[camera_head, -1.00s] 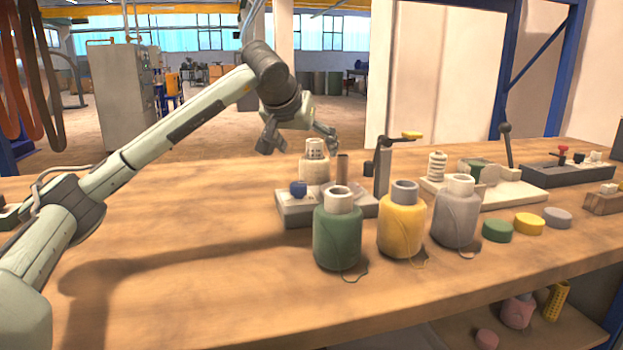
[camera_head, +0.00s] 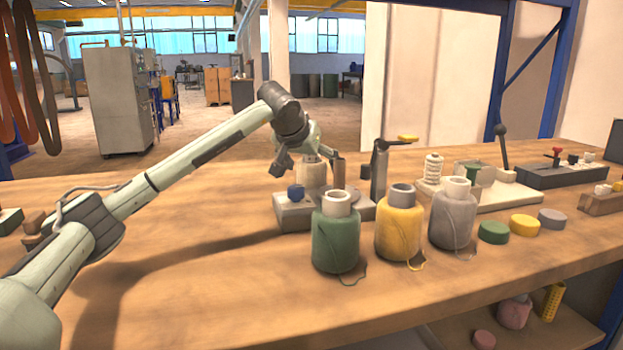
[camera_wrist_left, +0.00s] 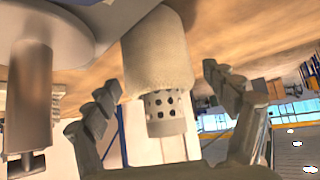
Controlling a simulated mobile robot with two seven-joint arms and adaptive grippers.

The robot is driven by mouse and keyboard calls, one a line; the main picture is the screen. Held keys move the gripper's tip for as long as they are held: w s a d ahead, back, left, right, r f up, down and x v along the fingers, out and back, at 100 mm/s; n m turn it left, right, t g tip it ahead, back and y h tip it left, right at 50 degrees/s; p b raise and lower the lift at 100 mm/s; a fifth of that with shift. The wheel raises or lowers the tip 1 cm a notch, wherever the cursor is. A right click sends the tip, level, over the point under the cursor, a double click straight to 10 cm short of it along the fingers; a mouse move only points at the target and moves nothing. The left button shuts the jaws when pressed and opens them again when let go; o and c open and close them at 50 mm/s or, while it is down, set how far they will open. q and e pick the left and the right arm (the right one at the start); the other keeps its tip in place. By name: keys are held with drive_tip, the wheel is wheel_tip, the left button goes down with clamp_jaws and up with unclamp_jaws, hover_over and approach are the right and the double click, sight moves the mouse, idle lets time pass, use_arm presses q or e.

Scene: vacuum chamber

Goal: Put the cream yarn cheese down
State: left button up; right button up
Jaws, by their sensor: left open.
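The cream yarn cheese (camera_head: 311,174) stands upright at the back of the grey fixture (camera_head: 293,211); I cannot tell whether it rests on the fixture or on the bench behind. My left gripper (camera_head: 307,160) is over its top, with the fingers spread. In the left wrist view the cheese (camera_wrist_left: 158,55) shows its fuzzy cream body and perforated tube end between the two open fingers (camera_wrist_left: 163,88). Gaps show between the fingers and the cheese on both sides. My right gripper is out of view.
Green (camera_head: 335,240), yellow (camera_head: 399,228) and grey (camera_head: 452,220) yarn bottles stand in front and to the right. A post with a yellow-tipped lever (camera_head: 380,168) rises close to the right of the gripper. The bench's left part (camera_head: 190,290) is clear.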

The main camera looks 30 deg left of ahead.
use_arm(q)
drive_tip(key=c, duration=1.5)
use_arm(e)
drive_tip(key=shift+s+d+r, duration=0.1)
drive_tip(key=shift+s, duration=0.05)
use_arm(q)
drive_tip(key=shift+r, duration=0.15)
drive_tip(key=shift+r, duration=0.6)
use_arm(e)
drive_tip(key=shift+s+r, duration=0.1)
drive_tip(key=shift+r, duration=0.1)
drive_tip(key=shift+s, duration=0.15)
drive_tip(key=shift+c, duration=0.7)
use_arm(q)
drive_tip(key=s+r, duration=0.3)
drive_tip(key=s, duration=0.1)
drive_tip(key=s+a+r, duration=0.1)
drive_tip(key=s+r, duration=0.2)
drive_tip(key=s, duration=0.1)
drive_tip(key=s+r, duration=0.3)
drive_tip(key=shift+s+a+r, duration=0.2)
drive_tip(key=shift+s+r, duration=0.05)
drive_tip(key=shift+s, duration=0.15)
